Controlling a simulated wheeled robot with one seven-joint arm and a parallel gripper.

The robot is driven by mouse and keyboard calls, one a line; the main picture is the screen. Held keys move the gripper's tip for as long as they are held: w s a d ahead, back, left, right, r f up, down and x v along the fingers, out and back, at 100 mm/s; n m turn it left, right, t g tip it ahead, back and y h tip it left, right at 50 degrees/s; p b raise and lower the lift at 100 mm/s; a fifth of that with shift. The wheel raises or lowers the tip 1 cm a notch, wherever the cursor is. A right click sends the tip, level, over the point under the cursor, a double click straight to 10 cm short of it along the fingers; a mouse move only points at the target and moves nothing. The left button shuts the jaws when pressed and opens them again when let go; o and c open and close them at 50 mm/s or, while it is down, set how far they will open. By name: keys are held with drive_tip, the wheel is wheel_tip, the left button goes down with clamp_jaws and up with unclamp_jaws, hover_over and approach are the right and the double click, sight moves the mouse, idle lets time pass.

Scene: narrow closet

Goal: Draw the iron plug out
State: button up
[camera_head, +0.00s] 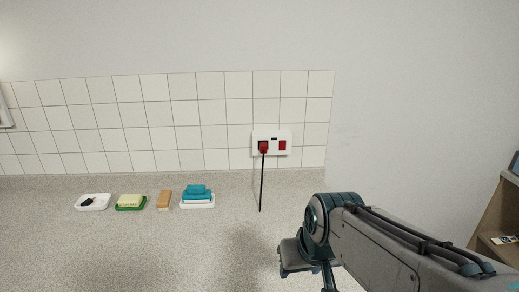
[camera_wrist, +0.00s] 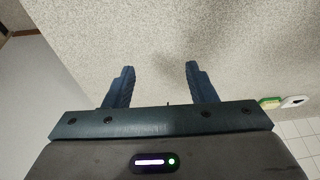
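A red plug (camera_head: 263,147) sits in the left half of a white wall socket plate (camera_head: 271,152) on the tiled wall. A black cord (camera_head: 261,188) hangs from it down to the counter. A red switch (camera_head: 282,145) is on the right half of the plate. My gripper (camera_wrist: 158,85) is open, with nothing between its fingers. In the head view it is at the lower middle, above the counter, right of the cord and nearer to me, apart from the plug. No iron is visible. The plug is not recognisable in the wrist view.
On the speckled counter (camera_head: 120,250), left of the cord, stand a white dish with a dark item (camera_head: 93,202), a green dish with yellow soap (camera_head: 130,202), a brown block (camera_head: 164,200) and a white tray with blue bars (camera_head: 197,204). A wooden shelf (camera_head: 497,222) is at far right.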

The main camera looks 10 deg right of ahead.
drive_tip(key=w+a+r+t, duration=0.1)
drive_tip(key=w+r+t, duration=0.1)
drive_tip(key=w, duration=0.8)
drive_tip(key=w+a+r+t, duration=0.1)
drive_tip(key=w+r+t, duration=0.1)
drive_tip(key=w, duration=0.8)
drive_tip(key=m+t+h+b, duration=0.1)
drive_tip(key=t+h+b, duration=0.1)
drive_tip(key=t, duration=0.3)
approach(264, 146)
drive_tip(key=p+x, duration=0.1)
drive_tip(key=x, duration=0.8)
drive_tip(key=c, duration=1.1)
drive_tip(key=shift+o, duration=1.3)
drive_tip(key=shift+s, duration=0.15)
drive_tip(key=shift+c, duration=0.7)
